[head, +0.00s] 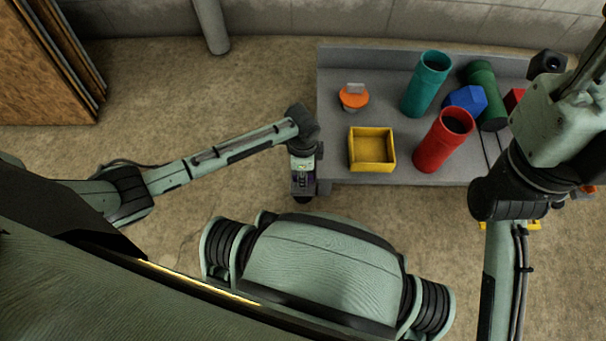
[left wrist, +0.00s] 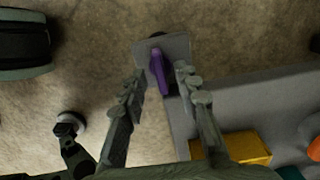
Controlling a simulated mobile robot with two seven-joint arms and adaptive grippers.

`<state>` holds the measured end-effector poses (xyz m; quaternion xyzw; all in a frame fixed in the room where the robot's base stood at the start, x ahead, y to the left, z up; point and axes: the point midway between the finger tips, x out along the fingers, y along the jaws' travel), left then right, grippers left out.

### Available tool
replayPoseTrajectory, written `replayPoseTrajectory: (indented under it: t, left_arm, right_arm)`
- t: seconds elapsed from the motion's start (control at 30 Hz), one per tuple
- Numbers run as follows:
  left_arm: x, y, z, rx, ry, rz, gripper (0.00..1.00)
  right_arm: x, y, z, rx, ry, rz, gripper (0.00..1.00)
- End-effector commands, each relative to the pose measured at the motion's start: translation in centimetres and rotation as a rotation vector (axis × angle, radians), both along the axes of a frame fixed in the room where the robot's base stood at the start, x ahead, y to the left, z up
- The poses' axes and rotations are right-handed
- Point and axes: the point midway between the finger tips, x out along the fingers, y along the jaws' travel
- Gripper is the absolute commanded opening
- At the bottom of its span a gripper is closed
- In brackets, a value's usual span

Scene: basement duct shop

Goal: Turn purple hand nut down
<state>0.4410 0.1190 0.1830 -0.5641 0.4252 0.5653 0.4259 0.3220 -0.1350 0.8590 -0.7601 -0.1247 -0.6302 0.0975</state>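The purple hand nut (left wrist: 159,72) shows in the left wrist view as an upright purple piece in front of a small grey plate (left wrist: 178,46). My left gripper (left wrist: 160,78) has its two fingers apart, one on each side of the nut. The right finger looks nearer to it; I cannot tell whether it touches.
The grey bench (head: 385,112) holds a yellow bin (head: 371,166), an orange piece (head: 354,99), a teal pipe (head: 426,84), a red pipe (head: 441,142), a green pipe (head: 485,95) and a blue block (head: 465,99). Bare floor lies left of the bench.

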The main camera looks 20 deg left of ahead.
Motion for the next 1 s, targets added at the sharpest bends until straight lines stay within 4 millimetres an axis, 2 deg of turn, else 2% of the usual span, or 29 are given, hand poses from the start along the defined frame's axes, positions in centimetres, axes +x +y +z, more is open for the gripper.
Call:
replayPoseTrajectory:
  t: [0.33, 0.6, 1.0]
  left_arm:
    - [0.01, -0.06, -0.51, -0.002, -0.002, 0.000, 0.31]
    - [0.00, -0.06, -0.50, -0.002, -0.001, 0.000, 0.00]
    - [-0.02, -0.05, -0.35, -0.001, 0.000, -0.025, 0.00]
  right_arm:
    - [0.08, 0.05, 0.07, -0.006, -0.005, 0.000, 0.31]
    - [0.08, 0.06, 0.07, -0.005, -0.004, 0.000, 0.31]
    - [0.01, 0.04, 0.47, -0.004, -0.006, 0.001, 0.31]
